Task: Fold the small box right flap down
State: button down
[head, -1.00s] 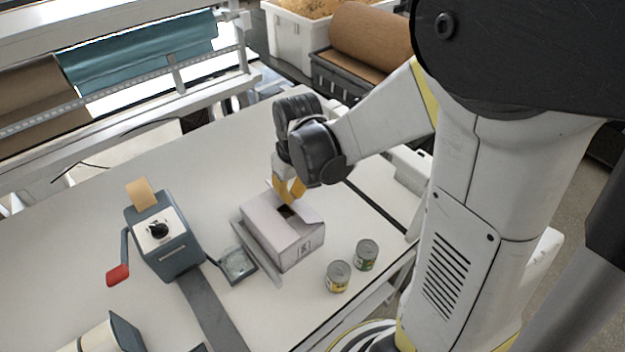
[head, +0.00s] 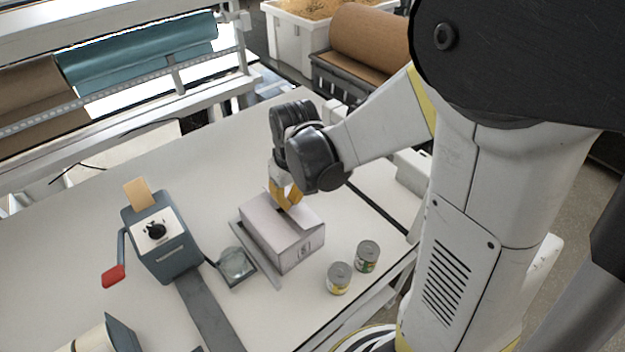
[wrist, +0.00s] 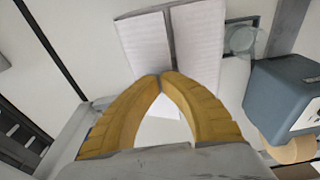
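The small white box (head: 285,238) stands on the table, with a printed mark on its front side. Its top looks nearly covered by flaps, with a thin dark gap near the fingertips. In the wrist view two pale flap panels (wrist: 198,42) lie side by side with a narrow seam between them. My gripper (head: 289,207) has yellow fingers and is at the top of the box, pointing down. In the wrist view its fingertips (wrist: 164,76) meet at the near end of the seam, with nothing seen between them. Whether they touch the flap is unclear.
Two cans (head: 339,278) (head: 367,256) stand right of the box. A grey tape dispenser (head: 162,245) with a red-tipped handle stands farther left. The table behind the box is clear.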

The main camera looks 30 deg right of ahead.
jog(key=shift+f+b, duration=0.85)
jog(key=shift+f, duration=0.1)
dwell(0.3)
dwell(0.3)
notch_tip(320, 180, up, 9)
jog(key=p, duration=0.7)
jog(key=shift+r, duration=0.15)
